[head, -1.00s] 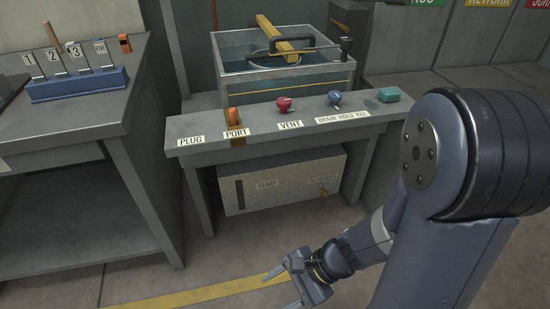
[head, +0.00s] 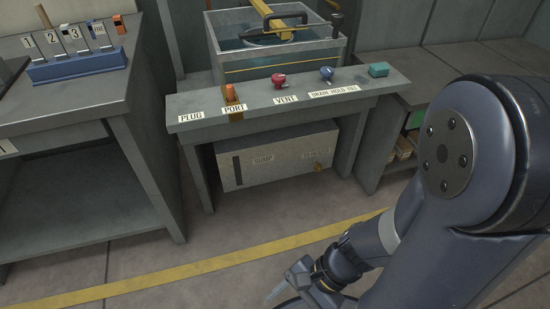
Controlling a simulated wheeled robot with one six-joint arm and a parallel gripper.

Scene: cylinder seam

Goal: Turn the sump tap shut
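The sump (head: 280,165) is a pale grey metal box under the grey bench, with a SUMP label and a dark vertical strip on its front. A small brass-coloured tap (head: 318,166) sits at the right of its front, below a label too small to read surely. The tap's handle position is too small to tell. My gripper (head: 284,296) is at the bottom edge, over the floor, in front of and well below the tap in the picture. Its fingers are spread and empty, partly cut off by the frame. It touches nothing that I can see.
The bench top (head: 200,102) carries an orange lever (head: 231,93), red knob (head: 279,80), blue knob (head: 327,73) and teal block (head: 379,69). An open water tank (head: 275,68) stands behind. A table (head: 60,112) is at left, shelving (head: 375,170) at right. Floor before the sump is clear.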

